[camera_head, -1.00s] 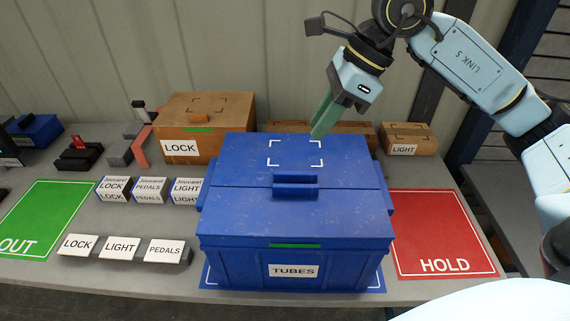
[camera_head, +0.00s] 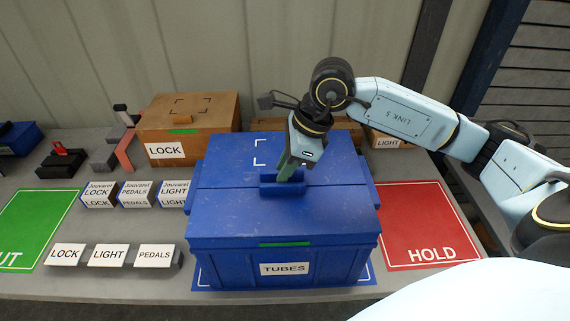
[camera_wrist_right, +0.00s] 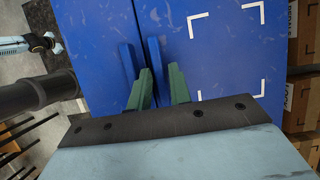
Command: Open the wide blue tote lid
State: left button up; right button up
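The wide blue tote (camera_head: 215,262), labelled TUBES, stands on the table at the centre of the head view. Its blue lid (camera_head: 225,212) is closed and has two short raised grips (camera_head: 272,189) along a seam across its middle. The grips also show in the right wrist view as two blue bars (camera_wrist_right: 127,62). My right gripper (camera_head: 287,175) is over these grips, pointing down. In the wrist view its green fingers (camera_wrist_right: 161,80) are apart, with the right-hand bar lined up between them; whether they touch it I cannot tell.
A brown LOCK box (camera_head: 210,113) stands behind the tote at left, with a LIGHT box (camera_head: 388,141) behind at right. Small labelled boxes (camera_head: 135,194) and a row of label blocks (camera_head: 112,256) are to the left. A red HOLD mat (camera_head: 420,225) lies empty at right.

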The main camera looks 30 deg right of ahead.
jog(key=shift+f, duration=0.15)
grip_shut()
